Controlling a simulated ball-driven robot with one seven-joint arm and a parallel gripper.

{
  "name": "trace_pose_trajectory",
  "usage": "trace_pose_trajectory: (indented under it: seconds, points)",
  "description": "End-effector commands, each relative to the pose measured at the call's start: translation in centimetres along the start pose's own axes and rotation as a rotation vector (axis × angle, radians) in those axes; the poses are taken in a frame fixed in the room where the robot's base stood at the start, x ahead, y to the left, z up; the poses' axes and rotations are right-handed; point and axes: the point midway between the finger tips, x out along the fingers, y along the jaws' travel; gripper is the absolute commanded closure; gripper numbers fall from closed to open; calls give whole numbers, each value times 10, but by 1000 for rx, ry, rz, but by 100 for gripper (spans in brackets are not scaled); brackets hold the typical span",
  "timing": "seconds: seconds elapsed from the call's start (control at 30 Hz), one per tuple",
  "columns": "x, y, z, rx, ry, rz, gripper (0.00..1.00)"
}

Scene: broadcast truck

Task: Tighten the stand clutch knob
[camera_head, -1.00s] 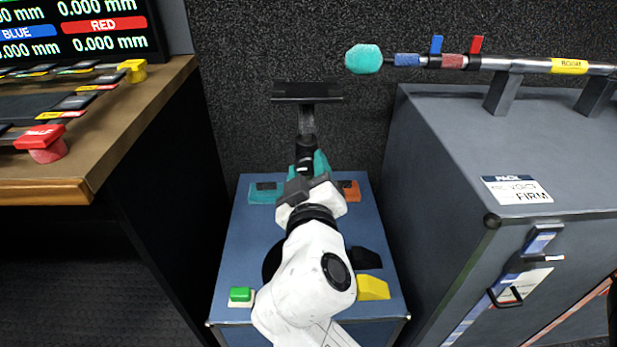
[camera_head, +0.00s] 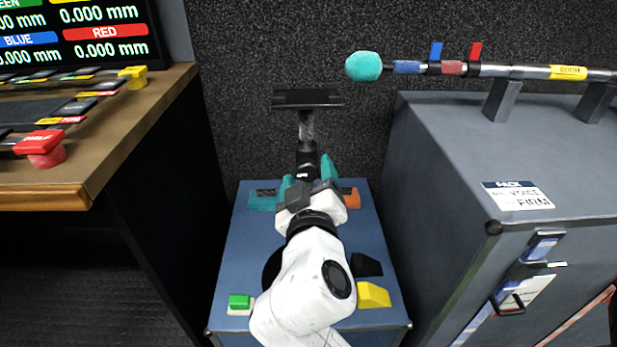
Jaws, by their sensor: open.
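The stand rises behind the blue cabinet top, with a flat black plate (camera_head: 307,98) on a grey post (camera_head: 306,126). A black collar (camera_head: 306,152) sits lower on the post. I cannot make out the clutch knob; my gripper covers the area below the collar. My gripper (camera_head: 308,174) has teal fingers and is open, pointing away from me at the lower part of the stand. One finger is on each side of the stand's line in this view. I cannot tell whether they touch it.
The blue cabinet top (camera_head: 240,275) carries a green button (camera_head: 239,301), a yellow block (camera_head: 373,295), and teal (camera_head: 262,200) and orange (camera_head: 351,198) pieces. A wooden desk (camera_head: 150,110) stands left. A grey case (camera_head: 440,140) with a boom pole (camera_head: 520,71) stands right.

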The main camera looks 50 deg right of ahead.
Motion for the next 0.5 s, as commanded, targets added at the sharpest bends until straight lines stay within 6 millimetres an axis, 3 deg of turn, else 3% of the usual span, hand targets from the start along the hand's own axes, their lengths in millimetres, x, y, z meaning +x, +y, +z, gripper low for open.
trace_pose_trajectory:
  seconds: [0.27, 0.5]
  points:
    - [-10, 0, -1, 0, 3, -1, 30]
    - [-52, 0, -1, -2, 3, -5, 30]
